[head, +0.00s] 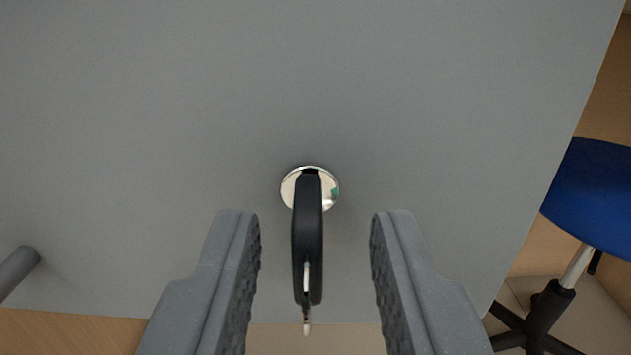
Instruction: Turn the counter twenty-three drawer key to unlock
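The drawer key (308,240) has a black head and sits in a round silver lock (330,190) on the grey drawer front (300,80). Its head points toward me and stands upright, edge-on in the view. A small metal ring or link (306,315) hangs at its near end. My gripper (315,225) is open, with one finger on each side of the key. Both fingers are apart from it, with a visible gap on each side.
A grey bar handle (18,268) sticks out at the lower left. A blue office chair (595,195) with a black base stands at the right, beyond the drawer front's edge. Wooden floor (60,335) shows below.

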